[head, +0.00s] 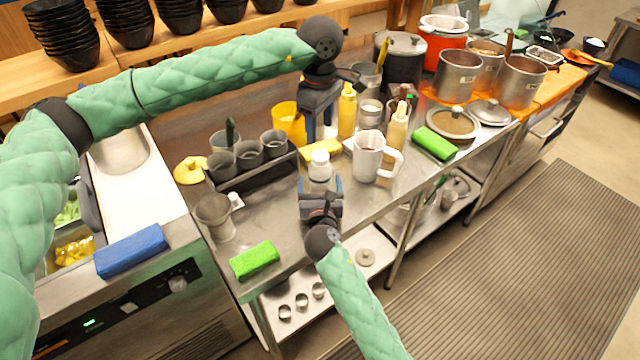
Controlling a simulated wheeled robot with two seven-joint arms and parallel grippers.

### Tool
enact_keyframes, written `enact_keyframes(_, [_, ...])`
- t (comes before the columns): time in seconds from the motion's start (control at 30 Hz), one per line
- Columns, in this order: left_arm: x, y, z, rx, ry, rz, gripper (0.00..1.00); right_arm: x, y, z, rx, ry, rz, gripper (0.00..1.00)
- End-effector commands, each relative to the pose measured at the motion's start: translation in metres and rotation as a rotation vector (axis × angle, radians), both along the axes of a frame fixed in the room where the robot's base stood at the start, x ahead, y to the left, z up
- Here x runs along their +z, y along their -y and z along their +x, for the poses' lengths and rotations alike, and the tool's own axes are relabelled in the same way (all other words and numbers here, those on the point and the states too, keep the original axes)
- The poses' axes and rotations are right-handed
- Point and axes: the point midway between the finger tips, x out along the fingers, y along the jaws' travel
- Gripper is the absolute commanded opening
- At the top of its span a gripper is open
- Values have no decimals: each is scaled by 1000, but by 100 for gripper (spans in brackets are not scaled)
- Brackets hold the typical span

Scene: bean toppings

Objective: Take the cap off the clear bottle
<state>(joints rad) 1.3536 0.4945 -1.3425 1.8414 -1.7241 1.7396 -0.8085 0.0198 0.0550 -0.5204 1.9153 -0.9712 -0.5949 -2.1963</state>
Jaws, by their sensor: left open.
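The clear bottle (320,172) stands on the steel table with its white cap (320,157) on top. My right gripper (320,184) comes up from the front with one finger on each side of the bottle's lower part. Whether its fingers press on the bottle cannot be told. My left gripper (319,134) points down behind the bottle, open and empty, apart from the cap.
A white pitcher (368,157) stands close right of the bottle, with yellow squeeze bottles (347,112) behind. A dark caddy with metal cups (250,177) is at left. A green sponge (254,260) lies near the front edge. Pots (458,78) stand at back right.

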Motion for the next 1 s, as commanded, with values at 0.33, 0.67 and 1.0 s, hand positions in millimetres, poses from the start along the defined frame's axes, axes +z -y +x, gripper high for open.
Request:
enact_keyframes(0.33, [0, 0, 0, 0, 0, 0, 56, 0, 0, 11, 0, 0, 1, 81])
enact_keyframes(0.67, [0, 0, 0, 0, 0, 0, 56, 0, 0, 10, 0, 0, 1, 38])
enact_keyframes(1.0, [8, -2, 3, 1, 14, 8, 56, 0, 0, 10, 0, 0, 1, 0])
